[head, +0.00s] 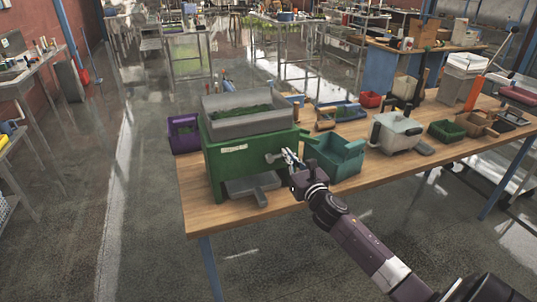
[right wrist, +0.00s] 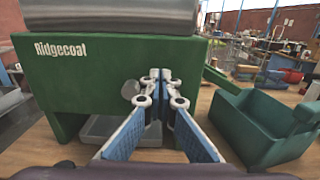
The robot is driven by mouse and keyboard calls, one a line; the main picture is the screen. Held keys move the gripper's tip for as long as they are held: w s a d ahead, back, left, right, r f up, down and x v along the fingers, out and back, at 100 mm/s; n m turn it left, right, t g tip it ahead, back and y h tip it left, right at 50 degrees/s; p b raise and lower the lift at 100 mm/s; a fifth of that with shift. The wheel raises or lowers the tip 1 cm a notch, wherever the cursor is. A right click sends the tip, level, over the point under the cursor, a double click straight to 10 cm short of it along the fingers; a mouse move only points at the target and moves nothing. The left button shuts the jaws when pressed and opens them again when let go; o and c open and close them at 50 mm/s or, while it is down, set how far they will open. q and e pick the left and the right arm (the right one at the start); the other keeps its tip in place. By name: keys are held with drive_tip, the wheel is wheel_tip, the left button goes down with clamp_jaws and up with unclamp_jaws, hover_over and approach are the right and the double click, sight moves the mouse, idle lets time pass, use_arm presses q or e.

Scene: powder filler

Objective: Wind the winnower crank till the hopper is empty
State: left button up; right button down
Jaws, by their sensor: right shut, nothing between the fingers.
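The green winnower (head: 225,162) stands on the wooden table, and its side with "Ridgecoat" lettering fills much of the right wrist view (right wrist: 70,75). My left gripper is not in view.
A grey tray (head: 262,186) sits under the winnower. A teal bin (head: 337,167) stands close to the right of my gripper. A purple bin (head: 183,145) is on the left. A grey machine (head: 396,135) and small bins stand further right. The table's front edge is mostly clear.

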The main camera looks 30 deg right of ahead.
drive_tip(key=shift+s+d+f, duration=0.1)
drive_tip(key=shift+d+f, duration=0.1)
drive_tip(key=shift+f, duration=0.35)
drive_tip(key=shift+d, duration=0.1)
